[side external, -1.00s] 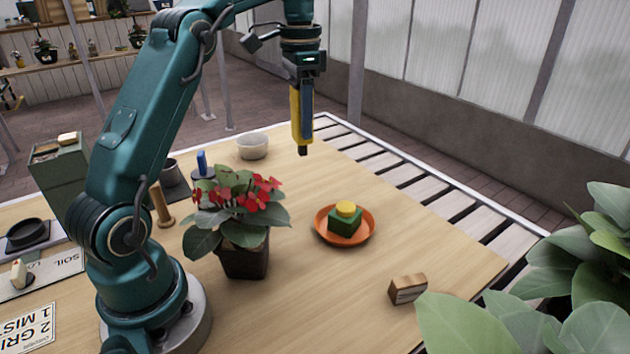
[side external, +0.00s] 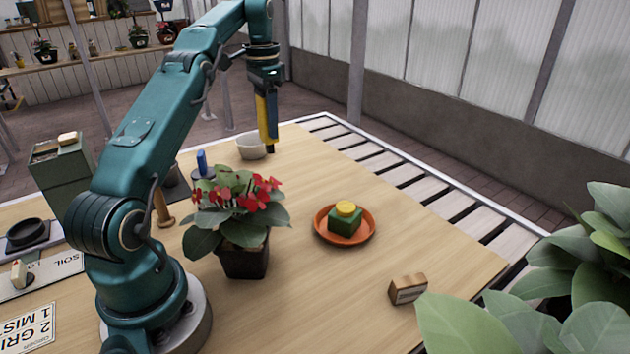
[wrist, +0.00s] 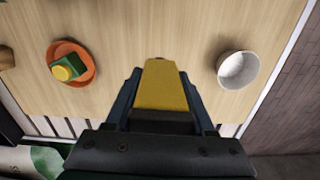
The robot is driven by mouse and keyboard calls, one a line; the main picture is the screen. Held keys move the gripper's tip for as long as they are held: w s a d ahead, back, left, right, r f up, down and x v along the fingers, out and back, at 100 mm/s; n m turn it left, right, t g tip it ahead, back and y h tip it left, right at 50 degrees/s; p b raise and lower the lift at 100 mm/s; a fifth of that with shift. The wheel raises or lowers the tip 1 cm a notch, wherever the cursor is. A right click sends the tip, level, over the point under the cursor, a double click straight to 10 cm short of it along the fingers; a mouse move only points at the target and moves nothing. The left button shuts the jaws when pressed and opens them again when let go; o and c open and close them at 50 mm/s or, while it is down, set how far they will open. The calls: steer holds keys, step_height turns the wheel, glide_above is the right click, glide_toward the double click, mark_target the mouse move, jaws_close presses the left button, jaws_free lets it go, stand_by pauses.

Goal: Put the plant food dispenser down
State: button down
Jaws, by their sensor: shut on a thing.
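My gripper (side external: 268,138) is shut on a long yellow object with a dark end, which I take as the plant food dispenser (side external: 261,117). It hangs upright at the far side of the table, close beside the white bowl in the picture. Its height above the table is hard to tell. In the wrist view the yellow body (wrist: 163,86) sits between the dark fingers, with bare wood beyond it. The part inside the grip is hidden.
The white bowl (wrist: 238,69) is right in the wrist view. An orange saucer (side external: 322,232) holds a green block with a yellow top (side external: 345,222). A red-flowered potted plant (side external: 243,262) stands nearer. A small wooden block (side external: 408,289) lies front right.

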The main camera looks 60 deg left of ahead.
steer(key=shift+s+a+f, duration=0.4)
steer(key=shift+a, duration=0.05)
steer(key=shift+s+a+f, duration=0.1)
steer(key=shift+a+f, duration=0.05)
steer(key=shift+f, duration=3.95)
steer(key=shift+c, duration=1.3)
jaws_free()
steer(key=shift+f, duration=0.15)
steer(key=shift+r, duration=3.95)
